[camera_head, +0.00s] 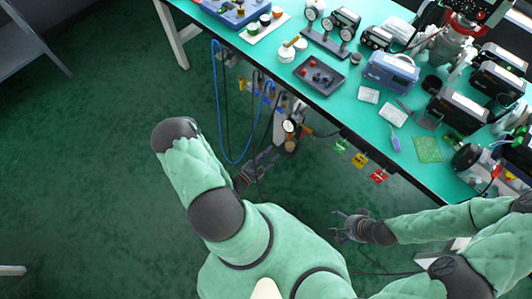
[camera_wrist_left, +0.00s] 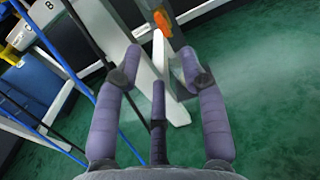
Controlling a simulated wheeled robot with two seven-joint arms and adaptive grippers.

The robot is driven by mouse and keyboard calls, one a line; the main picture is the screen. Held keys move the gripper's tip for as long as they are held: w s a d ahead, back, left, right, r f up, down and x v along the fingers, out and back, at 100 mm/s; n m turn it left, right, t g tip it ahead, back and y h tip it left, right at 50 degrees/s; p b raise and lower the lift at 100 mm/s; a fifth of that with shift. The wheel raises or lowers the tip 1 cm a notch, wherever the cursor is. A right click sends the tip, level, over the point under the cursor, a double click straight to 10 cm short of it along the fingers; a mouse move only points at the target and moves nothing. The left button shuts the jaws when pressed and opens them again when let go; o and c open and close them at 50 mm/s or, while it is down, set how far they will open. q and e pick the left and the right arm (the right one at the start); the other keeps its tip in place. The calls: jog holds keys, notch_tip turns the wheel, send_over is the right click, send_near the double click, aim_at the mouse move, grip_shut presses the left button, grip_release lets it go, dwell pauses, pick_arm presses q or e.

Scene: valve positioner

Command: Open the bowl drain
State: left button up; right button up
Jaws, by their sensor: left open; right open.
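Below the table's front edge, a round gauge (camera_head: 289,126) sits on a small dark unit with a brownish bowl-like part (camera_head: 291,146) under it. The bowl drain itself is too small to make out. My left gripper (camera_head: 272,155) is under the table edge, just left of and below that part. In the left wrist view my left gripper (camera_wrist_left: 160,58) is open and empty, its purple fingers apart. A small orange part (camera_wrist_left: 162,23) shows beyond the fingertips, in front of a white post (camera_wrist_left: 145,50).
The green table (camera_head: 350,107) carries gauges, instruments and a black tray (camera_head: 320,75). A blue hose (camera_head: 219,110) loops down at left. Green, yellow and red tags (camera_head: 359,159) hang from the front edge.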

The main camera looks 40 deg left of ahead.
pick_arm(q)
jog(key=shift+s+a, duration=0.1)
jog(key=shift+s, duration=1.2)
